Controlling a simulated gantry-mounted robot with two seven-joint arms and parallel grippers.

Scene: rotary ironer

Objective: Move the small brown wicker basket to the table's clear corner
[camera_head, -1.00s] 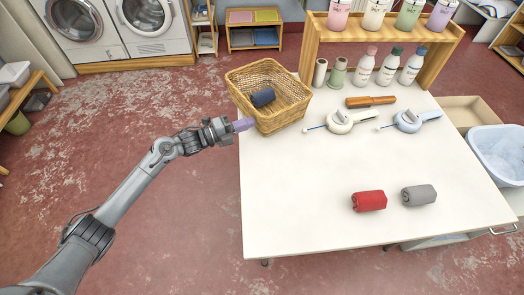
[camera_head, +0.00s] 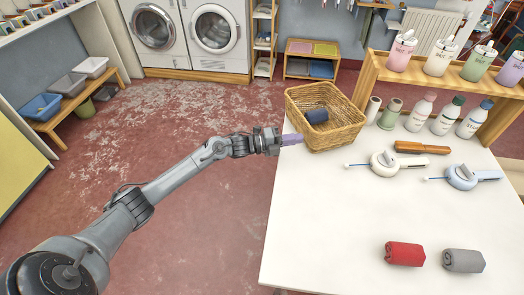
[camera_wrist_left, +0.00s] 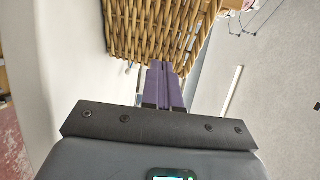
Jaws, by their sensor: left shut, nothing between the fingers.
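The small brown wicker basket (camera_head: 335,138) stands at the table's far left corner with a dark blue rolled cloth (camera_head: 317,116) inside. Its woven wall also shows in the left wrist view (camera_wrist_left: 160,28). My left gripper (camera_head: 299,138) is shut and empty, its purple fingers (camera_wrist_left: 162,72) pointing at the basket's lower left side. Whether the fingertips touch the weave, I cannot tell. The white table (camera_head: 330,225) has bare surface at its front left. My right gripper is not in view.
A wooden shelf (camera_head: 440,80) with bottles stands at the back right.

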